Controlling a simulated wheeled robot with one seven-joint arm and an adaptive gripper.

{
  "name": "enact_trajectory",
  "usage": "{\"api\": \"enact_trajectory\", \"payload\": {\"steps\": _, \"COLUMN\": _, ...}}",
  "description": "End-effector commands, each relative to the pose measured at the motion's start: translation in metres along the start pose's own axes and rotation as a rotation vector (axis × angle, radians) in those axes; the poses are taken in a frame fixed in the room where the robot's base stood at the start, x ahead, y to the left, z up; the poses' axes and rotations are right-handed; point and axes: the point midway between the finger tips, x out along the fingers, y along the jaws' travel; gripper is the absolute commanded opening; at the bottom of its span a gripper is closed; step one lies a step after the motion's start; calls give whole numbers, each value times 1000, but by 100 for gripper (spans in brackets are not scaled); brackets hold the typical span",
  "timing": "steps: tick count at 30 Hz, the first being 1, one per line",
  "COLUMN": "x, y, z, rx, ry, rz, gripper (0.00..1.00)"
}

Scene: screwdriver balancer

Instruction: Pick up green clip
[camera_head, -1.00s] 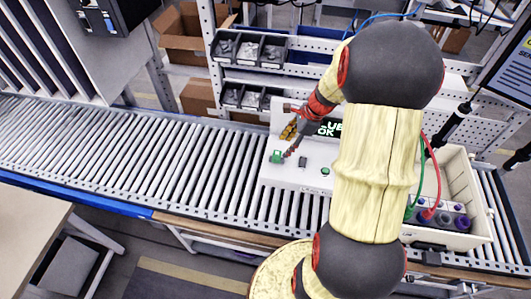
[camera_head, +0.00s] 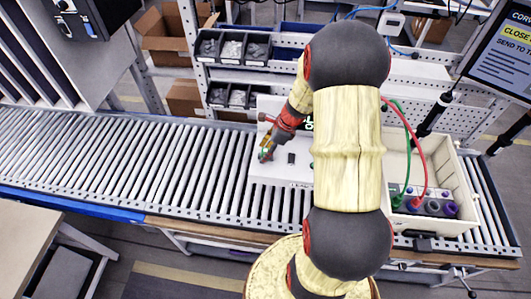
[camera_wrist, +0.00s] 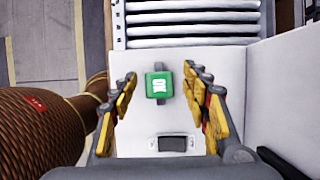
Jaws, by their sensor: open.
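The green clip (camera_wrist: 159,85) sits on the white panel (camera_wrist: 145,132) in the wrist view, between and just ahead of my open fingers. My gripper (camera_wrist: 162,88) has one finger on each side of the clip, with gaps on both sides and no contact visible. In the head view my gripper (camera_head: 265,155) is low over the left end of the white panel (camera_head: 280,172), and it mostly hides the clip there.
A dark grey clip or slot (camera_wrist: 171,143) is on the panel near the clip; it also shows in the head view (camera_head: 291,158). A conveyor of rollers (camera_head: 120,155) runs beneath. A white crate (camera_head: 465,185) with red and green cables stands at right. Small-parts bins (camera_head: 232,48) are behind.

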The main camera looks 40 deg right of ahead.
Motion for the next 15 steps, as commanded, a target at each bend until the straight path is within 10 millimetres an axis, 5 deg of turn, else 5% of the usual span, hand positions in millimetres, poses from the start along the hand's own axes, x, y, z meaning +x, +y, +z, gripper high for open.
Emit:
{"api": "enact_trajectory", "payload": {"steps": 8, "x": 3, "y": 0, "z": 0, "rx": -1, "ry": 0, "rz": 0, "gripper": 47}}
{"api": "enact_trajectory", "payload": {"steps": 15, "x": 3, "y": 0, "z": 0, "rx": -1, "ry": 0, "rz": 0, "gripper": 33}}
